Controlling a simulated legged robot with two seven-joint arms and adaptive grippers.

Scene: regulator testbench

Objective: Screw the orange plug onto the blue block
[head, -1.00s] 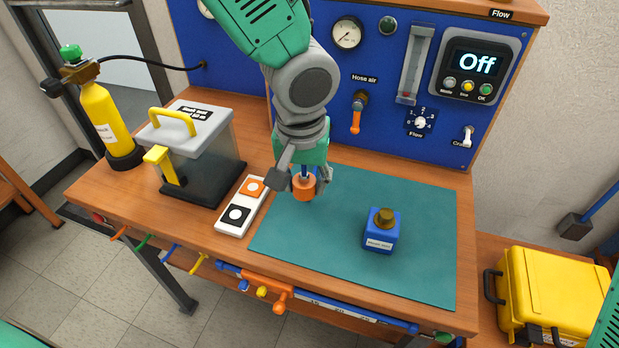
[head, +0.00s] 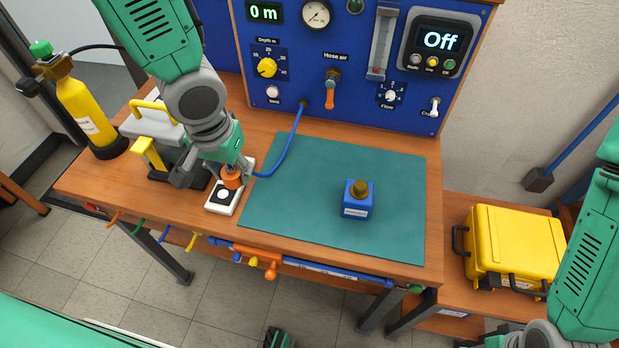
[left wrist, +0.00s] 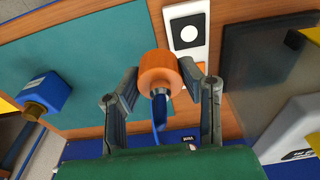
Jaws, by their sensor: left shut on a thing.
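My left gripper (head: 222,174) is shut on the orange plug (head: 232,177), over the far end of the white plate (head: 213,205). A blue hose (head: 284,152) runs from near the plug to the blue panel. In the left wrist view the plug (left wrist: 159,70) sits between the two fingers (left wrist: 158,84), the hose below it. I cannot tell whether the plug touches the plate. The blue block (head: 356,208) stands upright on the green mat, a brass fitting (head: 359,186) on top, apart from the plug. My right arm shows at the right edge; its gripper is not visible.
The green mat (head: 300,215) is clear around the block. The blue panel (head: 290,60) stands behind; a yellow case (head: 515,245) is at right.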

